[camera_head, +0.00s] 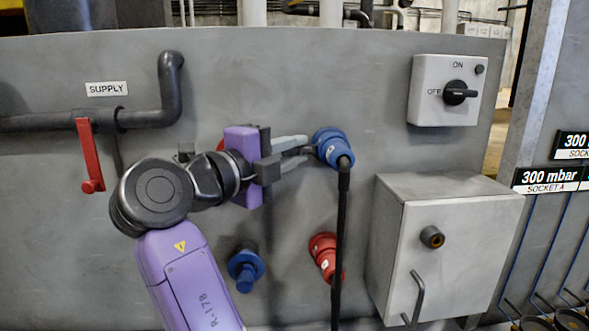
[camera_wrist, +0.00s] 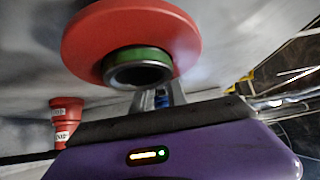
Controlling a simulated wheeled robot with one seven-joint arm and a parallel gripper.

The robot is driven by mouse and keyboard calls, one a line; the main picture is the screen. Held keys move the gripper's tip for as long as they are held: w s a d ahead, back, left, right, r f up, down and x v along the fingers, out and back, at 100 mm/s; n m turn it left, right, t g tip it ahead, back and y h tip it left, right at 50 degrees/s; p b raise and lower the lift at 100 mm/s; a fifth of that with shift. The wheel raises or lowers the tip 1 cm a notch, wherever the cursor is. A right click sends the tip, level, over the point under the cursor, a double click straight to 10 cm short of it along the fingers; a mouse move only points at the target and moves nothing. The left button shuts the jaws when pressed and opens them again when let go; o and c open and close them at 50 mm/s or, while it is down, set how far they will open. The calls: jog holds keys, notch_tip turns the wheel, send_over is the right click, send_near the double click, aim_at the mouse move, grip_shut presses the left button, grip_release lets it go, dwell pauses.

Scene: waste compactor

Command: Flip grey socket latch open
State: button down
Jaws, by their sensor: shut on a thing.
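A blue socket with a plug (camera_head: 333,147) and a black cable hanging from it is on the grey wall panel, in the middle of the head view. My gripper (camera_head: 311,149) reaches it from the left, with its fingertips at the left edge of the blue fitting. The fingers are shut on a small part there, which they mostly hide. I cannot pick out the grey latch itself. In the wrist view, my gripper's grey fingers (camera_wrist: 162,97) show only partly, with a bit of blue between them, below a large red disc with a green ring (camera_wrist: 135,50).
A blue connector (camera_head: 245,268) and a red connector (camera_head: 326,255) are lower on the panel. A grey box with a handle (camera_head: 440,245) juts out at right, below the ON/OFF switch (camera_head: 447,91). A red lever (camera_head: 90,155) and dark pipe are at left. The black cable (camera_head: 341,230) hangs close by.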

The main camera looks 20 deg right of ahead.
jog(key=shift+g, duration=0.3)
jog(key=c, duration=1.5)
grip_release()
jog(key=b+v, duration=0.1)
jog(key=v, duration=0.6)
jog(key=shift+a+f+b, duration=0.15)
jog(key=shift+a+b, duration=0.2)
jog(key=shift+s, duration=0.1)
